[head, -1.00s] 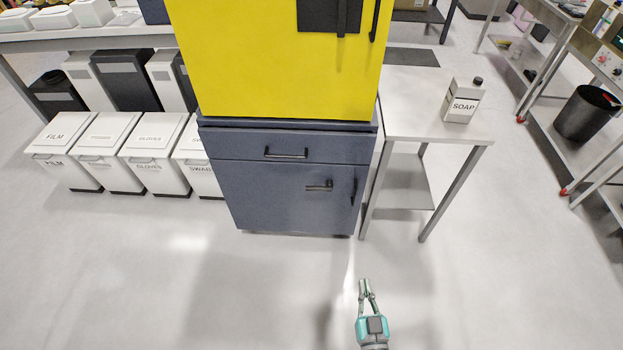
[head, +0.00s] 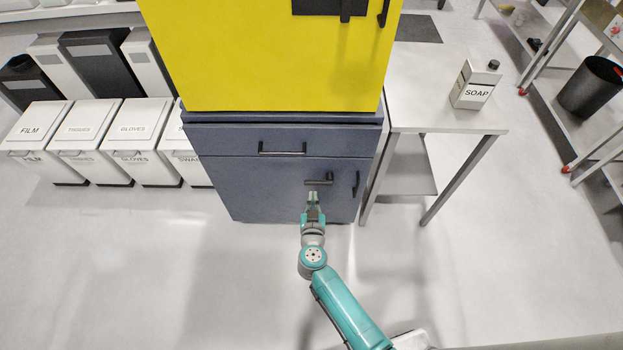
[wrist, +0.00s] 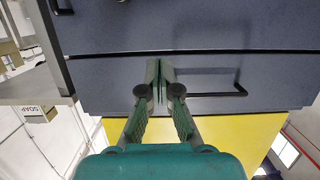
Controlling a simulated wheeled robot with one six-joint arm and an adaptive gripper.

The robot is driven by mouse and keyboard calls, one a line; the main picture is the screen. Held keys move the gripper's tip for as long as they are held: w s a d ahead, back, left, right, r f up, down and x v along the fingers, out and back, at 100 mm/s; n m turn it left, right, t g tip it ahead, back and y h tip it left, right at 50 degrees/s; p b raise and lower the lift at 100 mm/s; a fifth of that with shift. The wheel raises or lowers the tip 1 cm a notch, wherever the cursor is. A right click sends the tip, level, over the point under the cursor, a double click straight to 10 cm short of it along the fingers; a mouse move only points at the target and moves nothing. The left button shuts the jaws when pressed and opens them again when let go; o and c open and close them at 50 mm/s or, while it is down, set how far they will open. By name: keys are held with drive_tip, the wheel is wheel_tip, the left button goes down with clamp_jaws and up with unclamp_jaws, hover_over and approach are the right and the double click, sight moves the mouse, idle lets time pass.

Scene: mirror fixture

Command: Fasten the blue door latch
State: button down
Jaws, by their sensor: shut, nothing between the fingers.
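The blue-grey door (head: 265,185) is the lower front of the cabinet and looks closed. Its latch (head: 318,182) is a short black bar lying about level, with a block at its right end. A dark bit at the wrist view's top edge (wrist: 122,1) looks like part of the latch. My gripper (head: 313,194) is shut and empty, its tips appearing just below the latch in the head view. Whether they touch it, I cannot tell. The wrist view is upside down and shows the shut fingers (wrist: 158,66) before the drawer front.
A vertical door handle (head: 355,184) is right of the latch. The drawer handle (head: 282,149) is above; it also shows in the wrist view (wrist: 210,95). A yellow cabinet (head: 270,55) stands on top. A metal table (head: 435,110) with a soap bottle (head: 475,85) is at right.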

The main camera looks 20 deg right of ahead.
idle(0.3)
hover_over(313, 184)
drive_tip(key=s, duration=0.1)
wheel_tip(313, 184, down, 2)
drive_tip(key=shift+s+a+f, duration=0.1)
drive_tip(key=shift+f, duration=0.5)
drive_tip(key=shift+s+a+f, duration=0.1)
drive_tip(key=shift+f, duration=1.5)
